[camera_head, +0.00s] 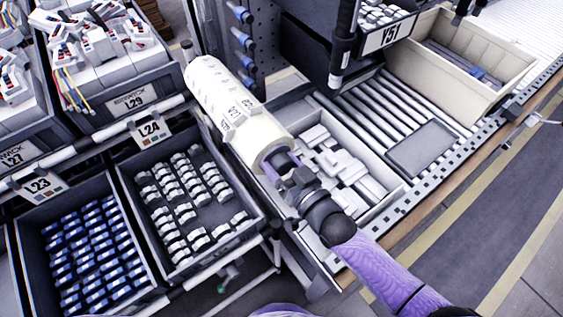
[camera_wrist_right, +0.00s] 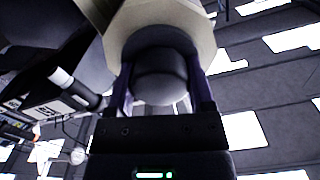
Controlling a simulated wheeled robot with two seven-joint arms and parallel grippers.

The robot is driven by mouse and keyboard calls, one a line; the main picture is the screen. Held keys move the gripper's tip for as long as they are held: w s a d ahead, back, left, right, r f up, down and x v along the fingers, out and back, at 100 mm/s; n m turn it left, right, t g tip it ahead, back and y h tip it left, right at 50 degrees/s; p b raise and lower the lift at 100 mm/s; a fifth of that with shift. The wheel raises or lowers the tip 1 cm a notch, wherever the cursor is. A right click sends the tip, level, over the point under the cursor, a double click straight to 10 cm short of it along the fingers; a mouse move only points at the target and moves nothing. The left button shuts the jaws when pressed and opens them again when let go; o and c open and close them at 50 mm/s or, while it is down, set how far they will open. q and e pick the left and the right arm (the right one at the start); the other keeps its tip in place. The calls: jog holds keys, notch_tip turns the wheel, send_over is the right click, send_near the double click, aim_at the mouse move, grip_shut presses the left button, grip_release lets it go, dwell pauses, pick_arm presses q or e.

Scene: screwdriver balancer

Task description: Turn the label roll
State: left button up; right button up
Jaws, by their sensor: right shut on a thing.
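The label roll (camera_head: 235,108) is a large white cylinder with printed labels on its side. It lies slanted across the middle of the head view, its near end towards my right arm. My right gripper (camera_head: 283,165) is at that near end, its fingers shut on the roll's end. In the right wrist view, the gripper's two fingers (camera_wrist_right: 161,95) stand on either side of a dark round knob (camera_wrist_right: 160,75) at the centre of the roll's pale end (camera_wrist_right: 195,22). My left gripper is not in view.
Below left of the roll are a bin of white parts (camera_head: 255,240) and a bin of blue parts (camera_head: 140,275). A tray of white pieces (camera_head: 388,190) lies right of the roll. Rollers (camera_head: 372,112) and a beige box (camera_head: 408,62) are beyond. A pegboard with blue handles (camera_head: 268,50) stands behind.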

jog(key=shift+m, duration=2.3)
jog(key=o, duration=1.2)
jog(key=shift+o, duration=0.2)
jog(key=v, duration=1)
